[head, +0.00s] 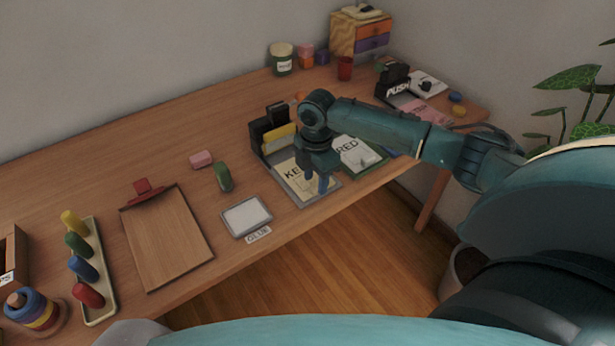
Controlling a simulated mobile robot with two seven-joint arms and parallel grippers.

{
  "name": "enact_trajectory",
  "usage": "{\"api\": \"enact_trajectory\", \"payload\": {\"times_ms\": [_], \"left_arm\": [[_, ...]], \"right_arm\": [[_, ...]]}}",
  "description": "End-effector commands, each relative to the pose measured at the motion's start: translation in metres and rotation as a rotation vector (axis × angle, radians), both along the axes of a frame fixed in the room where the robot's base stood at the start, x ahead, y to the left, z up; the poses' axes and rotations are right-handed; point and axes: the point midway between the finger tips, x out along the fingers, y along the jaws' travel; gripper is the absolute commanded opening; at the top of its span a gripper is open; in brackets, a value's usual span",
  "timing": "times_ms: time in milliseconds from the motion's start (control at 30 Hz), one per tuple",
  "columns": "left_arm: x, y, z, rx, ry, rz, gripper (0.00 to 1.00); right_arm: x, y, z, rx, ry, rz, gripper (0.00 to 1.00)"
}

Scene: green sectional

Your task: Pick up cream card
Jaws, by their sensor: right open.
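A cream card (290,172) with dark letters, partly readable as "KE", lies on a grey tray or mat (306,201) near the front edge of the desk. My right gripper (316,181) points down over the right part of this card, its two blue fingers apart and nothing seen between them. The gripper and wrist hide the card's right side and part of its lettering. I cannot tell whether the fingertips touch the card. My left gripper is not in view.
A black holder (258,131) with a yellow card stands behind. A white-topped pad (246,215), a clipboard (167,238) and a peg tray (99,308) are leftward. The desk's left rear is clear.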

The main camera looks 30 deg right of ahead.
Motion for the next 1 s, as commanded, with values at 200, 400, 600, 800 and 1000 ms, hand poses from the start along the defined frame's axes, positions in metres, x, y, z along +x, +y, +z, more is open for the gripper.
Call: {"api": "enact_trajectory", "payload": {"times_ms": [200,400,600,800,1000], "left_arm": [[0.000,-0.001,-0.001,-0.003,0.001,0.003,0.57],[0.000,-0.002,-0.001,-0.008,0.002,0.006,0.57],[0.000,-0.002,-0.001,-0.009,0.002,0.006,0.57],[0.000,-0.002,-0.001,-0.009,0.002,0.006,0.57],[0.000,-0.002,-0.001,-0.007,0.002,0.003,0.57]], "right_arm": [[0.000,-0.001,-0.018,0.000,0.000,0.001,0.42],[0.000,-0.001,-0.018,-0.001,-0.001,0.001,0.41],[0.000,-0.001,-0.018,-0.001,-0.001,0.000,0.25],[0.000,-0.001,-0.018,-0.001,-0.001,0.000,0.08],[0.000,-0.001,-0.018,-0.001,-0.001,0.000,0.00]]}}
